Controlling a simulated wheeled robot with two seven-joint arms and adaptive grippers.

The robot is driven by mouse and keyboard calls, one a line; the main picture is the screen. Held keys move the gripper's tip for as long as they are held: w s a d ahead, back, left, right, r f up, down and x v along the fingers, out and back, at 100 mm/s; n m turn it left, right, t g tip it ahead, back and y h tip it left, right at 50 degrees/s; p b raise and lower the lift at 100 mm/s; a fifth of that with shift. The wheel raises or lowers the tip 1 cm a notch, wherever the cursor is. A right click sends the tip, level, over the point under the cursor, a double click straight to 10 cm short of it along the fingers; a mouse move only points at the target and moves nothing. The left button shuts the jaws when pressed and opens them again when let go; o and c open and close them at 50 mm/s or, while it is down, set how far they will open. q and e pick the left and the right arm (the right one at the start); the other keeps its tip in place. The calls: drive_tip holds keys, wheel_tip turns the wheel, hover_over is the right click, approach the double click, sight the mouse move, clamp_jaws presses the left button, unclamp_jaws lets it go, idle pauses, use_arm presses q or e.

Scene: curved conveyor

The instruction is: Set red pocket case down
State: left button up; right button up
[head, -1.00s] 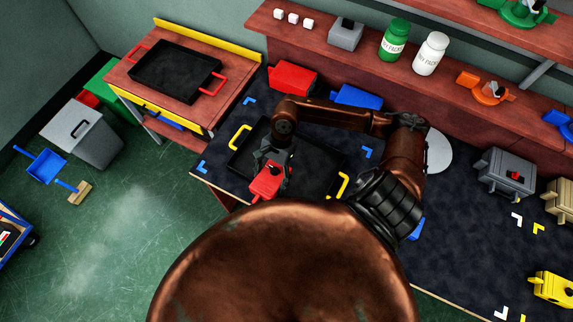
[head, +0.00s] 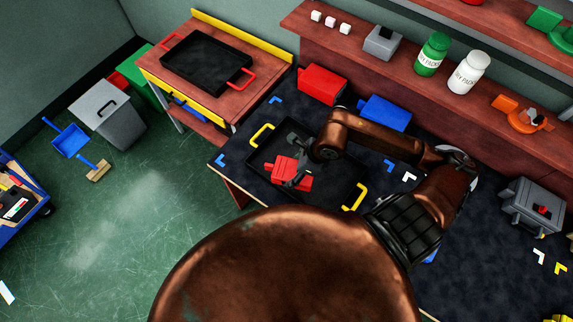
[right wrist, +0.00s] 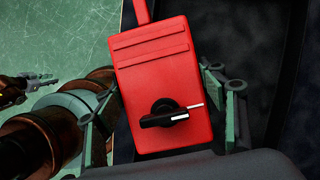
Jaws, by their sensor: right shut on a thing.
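The red pocket case (head: 291,173) is a flat red box with ridges and a black knob; it fills the middle of the right wrist view (right wrist: 160,85). My right gripper (head: 297,170) is shut on it, with a finger on each side in the right wrist view (right wrist: 168,100). The case is over the black tray with yellow handles (head: 262,157). I cannot tell whether it touches the tray floor. What looks like my left gripper (right wrist: 38,80) shows small at the left edge of the right wrist view; its jaws are unclear.
A larger red box (head: 322,85) and a blue box (head: 385,113) stand behind the tray. A grey device (head: 533,205) is at the right. A black tray with red handles (head: 205,65) is on a side table. Dark bench top lies free right of the tray.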

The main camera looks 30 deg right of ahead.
sight(287, 164)
drive_tip(key=w, duration=0.1)
drive_tip(key=w+f, duration=0.2)
drive_tip(key=w, duration=0.1)
drive_tip(key=shift+d, duration=0.1)
drive_tip(key=w+f, duration=0.4)
drive_tip(key=f, duration=0.1)
drive_tip(key=shift+w+d+f, duration=0.15)
drive_tip(key=shift+d+f, duration=0.05)
drive_tip(key=shift+f, duration=1.6)
drive_tip(key=o, duration=0.8)
drive_tip(key=shift+f, duration=0.1)
drive_tip(key=o, duration=0.4)
drive_tip(key=shift+o, duration=0.2)
drive_tip(key=v, duration=1.2)
drive_tip(key=shift+w, duration=0.1)
